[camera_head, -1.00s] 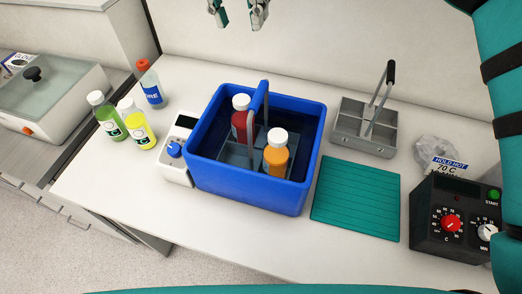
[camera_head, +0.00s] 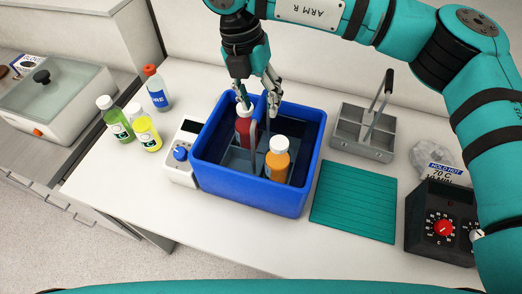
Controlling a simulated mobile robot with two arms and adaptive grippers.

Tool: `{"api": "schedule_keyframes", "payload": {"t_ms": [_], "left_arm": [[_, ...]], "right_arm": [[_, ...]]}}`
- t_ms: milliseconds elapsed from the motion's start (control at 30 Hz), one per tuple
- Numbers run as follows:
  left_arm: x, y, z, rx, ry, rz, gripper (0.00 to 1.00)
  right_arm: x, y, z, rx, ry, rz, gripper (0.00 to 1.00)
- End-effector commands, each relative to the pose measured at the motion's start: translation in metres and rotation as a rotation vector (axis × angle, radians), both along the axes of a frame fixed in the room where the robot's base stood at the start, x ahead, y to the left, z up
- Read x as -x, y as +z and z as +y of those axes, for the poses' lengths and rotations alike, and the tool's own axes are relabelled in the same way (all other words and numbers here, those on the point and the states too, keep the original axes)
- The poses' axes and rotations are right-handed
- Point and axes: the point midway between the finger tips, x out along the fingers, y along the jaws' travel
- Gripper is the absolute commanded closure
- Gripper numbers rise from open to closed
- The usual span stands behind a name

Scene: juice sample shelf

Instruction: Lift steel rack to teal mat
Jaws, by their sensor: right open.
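A metal rack (camera_head: 240,161) with a tall handle stands inside the blue tub (camera_head: 243,194), holding a red bottle (camera_head: 243,128) and an orange bottle (camera_head: 278,160), both white-capped. A second grey metal rack (camera_head: 361,145) with a black-gripped handle stands empty to the right of the tub. The teal mat (camera_head: 353,203) lies flat and bare in front of that rack. My right gripper (camera_head: 260,101) is open above the tub, its fingers around or close beside the top of the tub rack's handle; contact is unclear. It partly hides the handle and the red bottle's cap. My left gripper is not seen.
A white device with a blue knob (camera_head: 181,153) stands against the tub's left side. Green (camera_head: 115,121), yellow (camera_head: 145,130) and red-capped (camera_head: 156,90) bottles stand further left. A dark control box (camera_head: 441,225) and a clear bag (camera_head: 432,156) are right of the mat.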

Motion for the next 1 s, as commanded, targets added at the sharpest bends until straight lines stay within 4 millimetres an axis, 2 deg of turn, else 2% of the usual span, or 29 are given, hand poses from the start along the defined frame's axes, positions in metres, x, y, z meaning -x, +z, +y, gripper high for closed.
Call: {"api": "schedule_keyframes", "payload": {"t_ms": [33, 167, 400, 733, 1000], "left_arm": [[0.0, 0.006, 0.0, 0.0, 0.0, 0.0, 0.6], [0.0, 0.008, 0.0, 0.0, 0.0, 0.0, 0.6], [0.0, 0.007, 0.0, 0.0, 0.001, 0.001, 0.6], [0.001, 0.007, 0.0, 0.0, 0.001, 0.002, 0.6], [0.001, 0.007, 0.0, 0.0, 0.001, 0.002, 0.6]], "right_arm": [[0.001, -0.004, -0.002, 0.001, -0.001, 0.003, 0.55], [0.001, -0.015, -0.004, 0.0, -0.002, 0.0, 0.55], [0.001, -0.017, -0.004, 0.0, -0.001, -0.001, 0.56], [0.001, -0.017, -0.004, 0.0, -0.001, -0.001, 1.0], [0.001, -0.016, -0.004, -0.001, -0.001, -0.001, 1.0]]}}
